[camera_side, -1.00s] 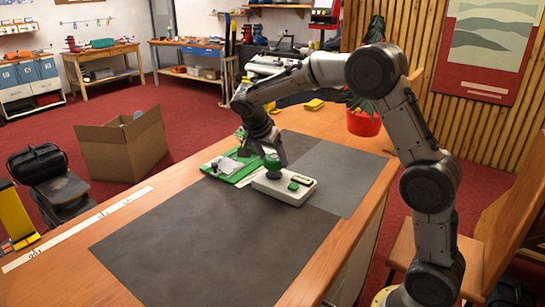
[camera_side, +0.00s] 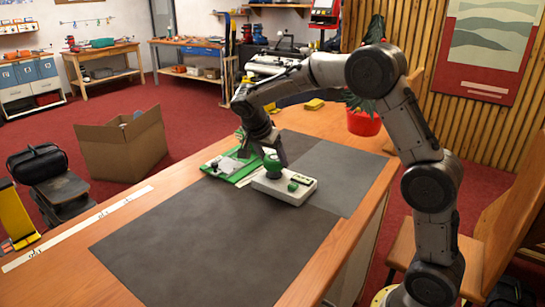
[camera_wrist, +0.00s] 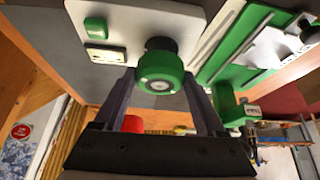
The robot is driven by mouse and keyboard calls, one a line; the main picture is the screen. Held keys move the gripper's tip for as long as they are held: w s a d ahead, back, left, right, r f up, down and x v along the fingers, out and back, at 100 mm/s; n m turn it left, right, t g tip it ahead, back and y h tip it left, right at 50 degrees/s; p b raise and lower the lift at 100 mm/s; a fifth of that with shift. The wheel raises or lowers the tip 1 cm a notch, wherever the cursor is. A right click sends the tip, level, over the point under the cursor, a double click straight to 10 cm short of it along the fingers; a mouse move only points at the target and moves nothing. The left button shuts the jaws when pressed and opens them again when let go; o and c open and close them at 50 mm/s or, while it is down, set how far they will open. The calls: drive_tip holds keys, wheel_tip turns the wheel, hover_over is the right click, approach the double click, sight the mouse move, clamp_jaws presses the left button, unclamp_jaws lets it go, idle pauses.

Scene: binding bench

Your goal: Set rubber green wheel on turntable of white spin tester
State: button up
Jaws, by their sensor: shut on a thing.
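The green wheel (camera_wrist: 160,68) is a round body with a pale centre, between the two fingers of my gripper (camera_wrist: 160,82) in the wrist view. My gripper is shut on it. In the side view the wheel (camera_side: 272,161) is at the left part of the white spin tester (camera_side: 278,194), directly over its turntable. A dark round part, the turntable (camera_wrist: 161,45), shows behind the wheel in the wrist view. I cannot tell whether the wheel touches it. The tester (camera_wrist: 133,14) also has a green button and a small display.
A green board with a grey-white fixture (camera_side: 229,166) lies close to the tester's left. Dark mats (camera_side: 215,240) cover much of the wooden bench, and the front mat is clear. A red pot with a plant (camera_side: 363,122) stands behind, to the right.

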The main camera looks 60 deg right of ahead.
drive_tip(key=shift+f, duration=0.85)
drive_tip(key=o, duration=1.4)
wheel_tip(320, 180, up, 12)
drive_tip(key=shift+f, duration=0.25)
idle(0.5)
